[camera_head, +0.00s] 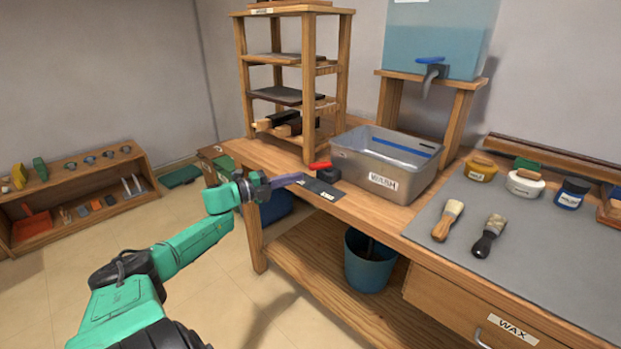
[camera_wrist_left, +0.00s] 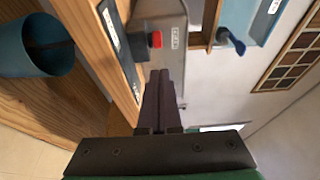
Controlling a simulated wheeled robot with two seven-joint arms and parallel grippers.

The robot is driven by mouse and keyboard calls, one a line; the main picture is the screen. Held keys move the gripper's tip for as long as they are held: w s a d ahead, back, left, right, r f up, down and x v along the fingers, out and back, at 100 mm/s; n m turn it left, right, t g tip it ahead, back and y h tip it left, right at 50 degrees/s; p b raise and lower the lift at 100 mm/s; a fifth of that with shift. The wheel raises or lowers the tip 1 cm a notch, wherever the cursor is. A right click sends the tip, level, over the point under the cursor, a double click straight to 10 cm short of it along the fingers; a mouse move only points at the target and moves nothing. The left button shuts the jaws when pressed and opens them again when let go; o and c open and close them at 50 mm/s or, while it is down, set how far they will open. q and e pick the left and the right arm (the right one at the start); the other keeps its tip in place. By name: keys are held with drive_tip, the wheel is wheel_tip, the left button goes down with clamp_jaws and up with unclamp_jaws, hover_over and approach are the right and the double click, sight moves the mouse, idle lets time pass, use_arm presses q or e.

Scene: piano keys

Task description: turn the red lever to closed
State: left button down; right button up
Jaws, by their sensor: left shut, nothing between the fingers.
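The red lever (camera_head: 320,165) sits on a dark block (camera_head: 328,175) at the front left of the bench, beside the wash tub. In the head view its handle points left. In the left wrist view the red lever (camera_wrist_left: 156,40) shows end-on just beyond my fingertips. My left gripper (camera_head: 300,177) is shut and empty, left of the lever and close to it; in the wrist view its fingers (camera_wrist_left: 161,74) lie together. I cannot tell whether they touch the lever. A dark plate with small labels (camera_head: 322,191) lies in front of the block. My right gripper is not in view.
The grey wash tub (camera_head: 405,185) stands right of the lever, and a wooden rack (camera_head: 345,70) rises behind it. Brushes (camera_head: 448,220) and jars lie on the grey mat (camera_head: 550,260). A blue bucket (camera_head: 368,265) stands on the lower shelf.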

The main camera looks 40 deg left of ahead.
use_arm(q)
drive_tip(key=s+a, duration=0.2)
drive_tip(key=a, duration=0.1)
drive_tip(key=shift+s+f, duration=0.2)
drive_tip(key=shift+s, duration=0.05)
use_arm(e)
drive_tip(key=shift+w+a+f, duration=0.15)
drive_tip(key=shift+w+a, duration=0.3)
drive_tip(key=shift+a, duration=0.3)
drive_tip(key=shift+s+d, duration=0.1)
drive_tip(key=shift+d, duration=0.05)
